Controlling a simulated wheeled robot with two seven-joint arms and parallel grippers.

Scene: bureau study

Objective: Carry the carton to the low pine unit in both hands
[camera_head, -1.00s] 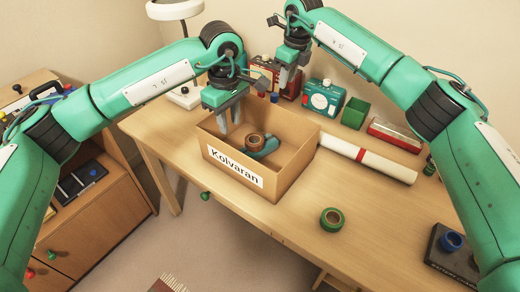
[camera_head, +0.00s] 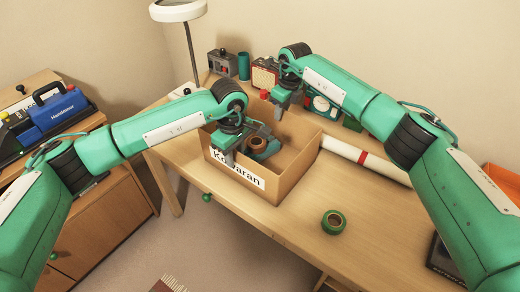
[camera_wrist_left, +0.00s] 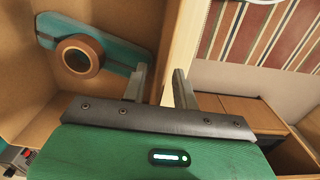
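The carton (camera_head: 290,184), an open brown box labelled Kolvaran, stands on the desk. Inside it lie a brown tape roll (camera_head: 258,144) and a teal item; both also show in the left wrist view (camera_wrist_left: 80,56). My left gripper (camera_head: 222,158) is at the carton's left front side, fingers pointing down. In the left wrist view its open fingers (camera_wrist_left: 160,85) stand either side of the carton wall's rim (camera_wrist_left: 183,40), with a gap visible. My right gripper (camera_head: 280,112) hangs at the carton's far rim; its finger gap is unclear. A low pine unit (camera_head: 115,205) stands at the left.
A blue case (camera_head: 55,115) sits on the pine unit's top. A white paper roll (camera_head: 345,149) lies against the carton's right. A lamp and several small items stand behind.

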